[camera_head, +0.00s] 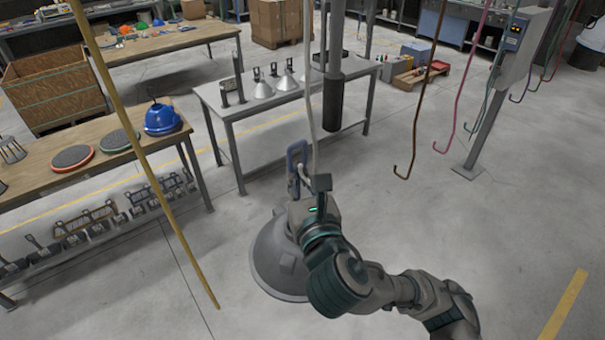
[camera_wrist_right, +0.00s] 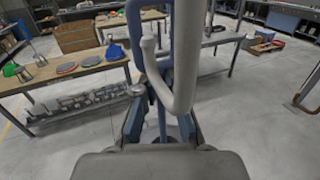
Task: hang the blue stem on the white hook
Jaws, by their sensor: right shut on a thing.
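The blue stem (camera_head: 296,160) has a looped top and carries a wide grey hood (camera_head: 279,262), which hangs below my right gripper. My right gripper (camera_head: 300,197) is shut on the stem beneath its loop; its fingers also show in the right wrist view (camera_wrist_right: 160,128). The white hook (camera_head: 309,95) hangs from above and its lower end is right at the stem's loop. In the right wrist view the hook's curved end (camera_wrist_right: 184,92) lies close in front of the blue stem (camera_wrist_right: 160,72), tip up on the left. I cannot tell whether the tip passes through the loop. My left gripper is out of view.
A yellow hook rod (camera_head: 150,165) hangs at left. Brown (camera_head: 415,125) and pink (camera_head: 461,90) hooks hang at right. A grey table (camera_head: 235,112) with small hoods stands behind. A wooden table (camera_head: 40,190) with a blue hood (camera_head: 161,118) is at left. The right floor is clear.

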